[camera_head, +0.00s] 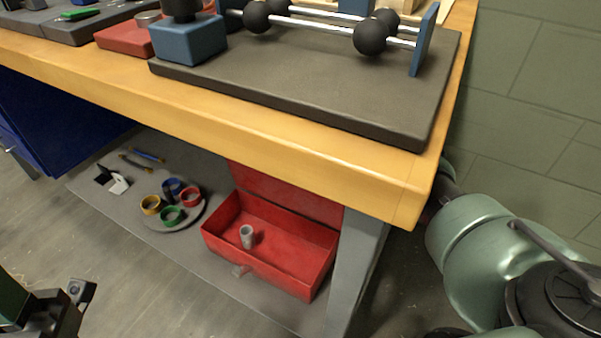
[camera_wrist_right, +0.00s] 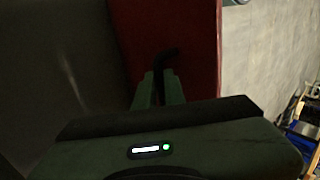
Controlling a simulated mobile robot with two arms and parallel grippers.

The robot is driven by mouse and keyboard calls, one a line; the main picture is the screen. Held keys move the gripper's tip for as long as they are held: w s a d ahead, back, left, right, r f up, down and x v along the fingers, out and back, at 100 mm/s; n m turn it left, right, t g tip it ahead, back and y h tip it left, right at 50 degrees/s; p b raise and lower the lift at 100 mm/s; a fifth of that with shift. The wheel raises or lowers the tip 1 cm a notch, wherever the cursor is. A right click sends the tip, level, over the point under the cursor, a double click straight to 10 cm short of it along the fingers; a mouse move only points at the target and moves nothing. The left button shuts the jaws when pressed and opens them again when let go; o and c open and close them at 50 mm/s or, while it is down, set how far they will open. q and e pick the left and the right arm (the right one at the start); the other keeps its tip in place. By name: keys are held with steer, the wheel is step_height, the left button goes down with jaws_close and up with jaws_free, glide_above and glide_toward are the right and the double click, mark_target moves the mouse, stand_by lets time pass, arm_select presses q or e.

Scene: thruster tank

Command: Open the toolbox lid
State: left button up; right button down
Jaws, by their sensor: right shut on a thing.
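The red toolbox (camera_head: 270,265) sits on the low shelf under the workbench. Its lid (camera_head: 285,192) is raised at the back, and the bench edge hides its upper part. The interior is visible, with a small grey cylinder (camera_head: 247,237) in it. In the right wrist view, my right gripper (camera_wrist_right: 160,80) is shut on a dark handle (camera_wrist_right: 168,58) in front of a red panel (camera_wrist_right: 200,40), which looks like the lid. The bench hides this gripper in the head view. My left gripper (camera_head: 78,295) is at the lower left, away from the toolbox; its jaw opening is unclear.
The workbench top (camera_head: 300,150) overhangs the toolbox, and a grey leg (camera_head: 357,275) stands to its right. Several coloured rings (camera_head: 172,200) lie on a round plate left of the toolbox.

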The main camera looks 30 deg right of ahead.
steer(key=shift+s+d+f, duration=0.2)
steer(key=shift+f, duration=0.2)
steer(key=c, duration=1.5)
jaws_free()
steer(key=shift+w, duration=0.1)
steer(key=shift+r, duration=0.15)
steer(key=shift+a, duration=0.1)
